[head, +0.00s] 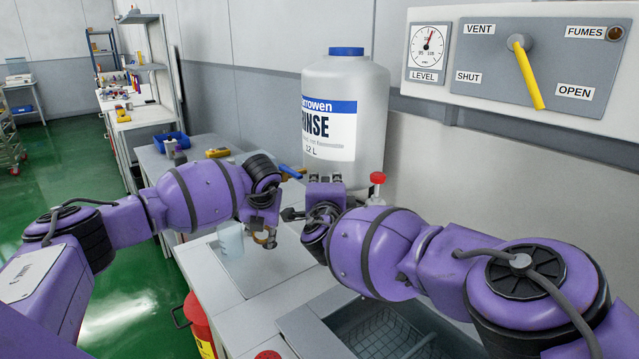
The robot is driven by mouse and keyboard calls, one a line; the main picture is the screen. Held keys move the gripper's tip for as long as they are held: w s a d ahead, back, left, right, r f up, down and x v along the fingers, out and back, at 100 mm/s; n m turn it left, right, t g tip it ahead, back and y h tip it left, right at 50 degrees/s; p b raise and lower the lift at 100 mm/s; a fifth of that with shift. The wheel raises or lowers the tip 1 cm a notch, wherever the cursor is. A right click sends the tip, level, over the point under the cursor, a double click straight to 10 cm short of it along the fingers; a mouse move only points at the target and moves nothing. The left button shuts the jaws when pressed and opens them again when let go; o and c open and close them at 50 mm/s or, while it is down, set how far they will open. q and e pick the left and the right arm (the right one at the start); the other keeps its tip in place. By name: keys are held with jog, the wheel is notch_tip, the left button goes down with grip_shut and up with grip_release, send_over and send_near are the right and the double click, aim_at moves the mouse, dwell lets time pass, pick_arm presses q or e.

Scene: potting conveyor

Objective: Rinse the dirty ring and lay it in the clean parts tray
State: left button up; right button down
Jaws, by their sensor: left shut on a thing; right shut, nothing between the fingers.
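My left gripper (268,241) is over the bench, pointing down, shut on a small brownish thing (261,237). Its fingers hide most of that thing, so I cannot tell whether it is the ring. My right gripper (324,179) is shut and empty, in front of the rinse container (345,90). I cannot tell whether it touches it. The rinse container is a large pale tank with a blue cap and a blue-and-white label. I cannot make out the clean parts tray.
A pale blue beaker (230,241) stands left of my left gripper. A sink with a wire basket (385,332) is at the front. A red can (199,326) stands beside the bench. The wall panel's yellow lever (528,76) points towards OPEN. A red-topped item (377,179) is beside the container.

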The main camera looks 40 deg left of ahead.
jog(key=shift+s+a, duration=0.2)
jog(key=shift+s, duration=0.75)
jog(key=shift+s+a, duration=0.2)
jog(key=shift+s, duration=0.75)
jog(key=shift+s+a, duration=0.2)
jog(key=shift+s, duration=0.7)
jog(key=shift+w+d, duration=0.35)
jog(key=shift+w, duration=0.15)
jog(key=v, duration=0.8)
jog(key=shift+s+a, duration=0.25)
jog(key=shift+s, duration=0.3)
pick_arm(q)
jog(key=shift+w, duration=0.1)
